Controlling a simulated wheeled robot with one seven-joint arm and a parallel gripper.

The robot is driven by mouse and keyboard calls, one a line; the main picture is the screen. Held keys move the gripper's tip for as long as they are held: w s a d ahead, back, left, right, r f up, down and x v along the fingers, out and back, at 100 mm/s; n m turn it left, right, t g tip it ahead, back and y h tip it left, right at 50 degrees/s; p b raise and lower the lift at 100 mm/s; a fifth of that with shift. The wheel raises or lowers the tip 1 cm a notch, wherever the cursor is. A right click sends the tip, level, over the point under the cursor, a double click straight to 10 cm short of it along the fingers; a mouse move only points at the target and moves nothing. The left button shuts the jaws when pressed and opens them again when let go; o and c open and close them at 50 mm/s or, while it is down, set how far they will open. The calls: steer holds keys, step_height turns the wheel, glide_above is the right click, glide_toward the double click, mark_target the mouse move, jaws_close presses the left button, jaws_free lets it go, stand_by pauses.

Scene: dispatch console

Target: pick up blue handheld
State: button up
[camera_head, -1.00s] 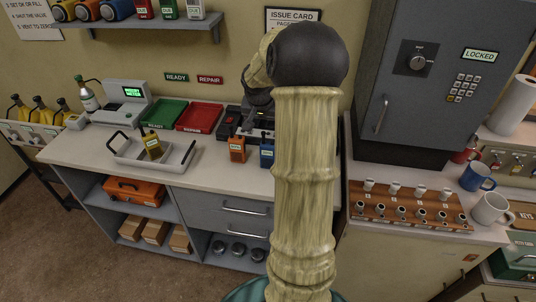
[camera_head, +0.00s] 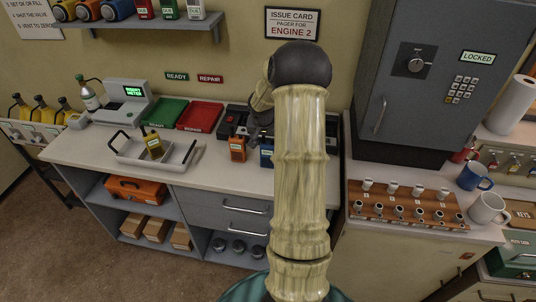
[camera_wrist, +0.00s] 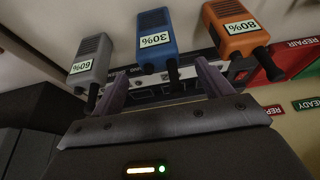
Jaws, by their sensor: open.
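The blue handheld (camera_head: 266,156) stands at the front of the dark charger on the counter, partly hidden behind my arm in the head view. In the wrist view the blue handheld (camera_wrist: 156,32) is in the upper middle, with a white percentage label and a dark antenna. My gripper (camera_wrist: 160,72) is open and empty. Its two fingers point toward the blue handheld, one to each side of its antenna end in the picture. I see no contact. In the head view the gripper is mostly hidden by my arm.
An orange handheld (camera_wrist: 236,30) and a grey handheld (camera_wrist: 90,58) stand close on either side of the blue one. A red tray (camera_head: 200,116) and a green tray (camera_head: 166,113) lie to the left. A white tray (camera_head: 179,158) holds a yellow handheld (camera_head: 153,146).

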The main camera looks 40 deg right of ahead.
mark_target(268, 143)
steer(key=shift+p+x, duration=0.9)
steer(key=shift+x, duration=1.75)
steer(key=shift+s, duration=0.2)
steer(key=c, duration=1.2)
